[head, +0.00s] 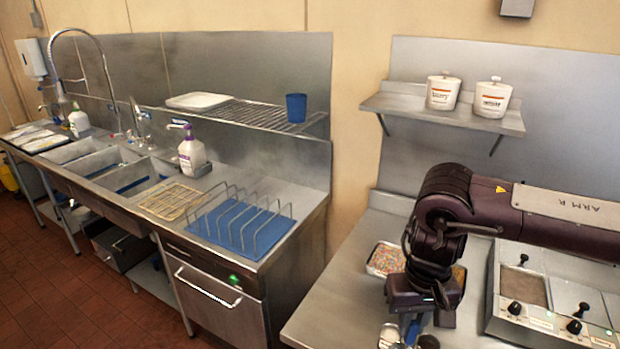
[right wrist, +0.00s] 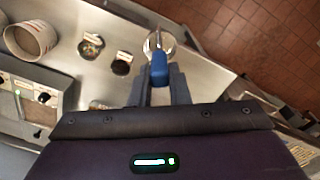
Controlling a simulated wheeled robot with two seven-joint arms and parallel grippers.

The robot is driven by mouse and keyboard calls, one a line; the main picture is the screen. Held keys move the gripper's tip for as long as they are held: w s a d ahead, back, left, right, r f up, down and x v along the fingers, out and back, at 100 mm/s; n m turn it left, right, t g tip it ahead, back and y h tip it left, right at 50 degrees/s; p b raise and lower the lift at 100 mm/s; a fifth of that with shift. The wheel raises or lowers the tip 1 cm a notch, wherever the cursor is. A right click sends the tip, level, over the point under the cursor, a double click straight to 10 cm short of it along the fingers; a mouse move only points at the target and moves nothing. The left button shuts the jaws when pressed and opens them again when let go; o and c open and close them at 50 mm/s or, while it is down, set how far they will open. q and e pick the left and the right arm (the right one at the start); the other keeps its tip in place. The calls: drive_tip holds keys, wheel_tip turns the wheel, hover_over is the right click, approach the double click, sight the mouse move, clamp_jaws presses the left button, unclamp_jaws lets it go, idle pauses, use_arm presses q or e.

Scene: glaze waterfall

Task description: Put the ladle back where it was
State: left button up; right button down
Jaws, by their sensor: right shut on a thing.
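The ladle has a blue handle (right wrist: 159,70) and a round silver bowl (right wrist: 159,42). My right gripper (right wrist: 159,92) is shut on the blue handle in the right wrist view. The ladle's bowl points away from the gripper, over the counter near its floor-side edge. In the head view my right gripper (head: 413,328) hangs low over the right counter, with a little blue between its fingers. The bowl is hard to make out there. I cannot tell whether the ladle touches the counter. My left gripper is not in view.
A tray of coloured sprinkles (head: 384,259) sits beside my right arm. A unit with black knobs (head: 515,309) stands to the right. The wrist view shows a round tub (right wrist: 30,40) and two small dishes (right wrist: 91,45) (right wrist: 122,63). The counter's left part (head: 335,300) is clear.

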drive_tip(key=f+b, duration=0.9)
drive_tip(key=d+f+b, duration=0.1)
drive_tip(key=f+b, duration=0.3)
drive_tip(key=shift+w+d+f+b, duration=0.1)
drive_tip(key=shift+w+f+b, duration=0.1)
drive_tip(key=shift+f+b, duration=0.15)
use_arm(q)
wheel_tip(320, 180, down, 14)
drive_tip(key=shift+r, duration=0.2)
use_arm(e)
drive_tip(key=shift+r, duration=0.1)
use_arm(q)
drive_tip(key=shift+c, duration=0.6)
use_arm(e)
drive_tip(key=shift+s, duration=0.1)
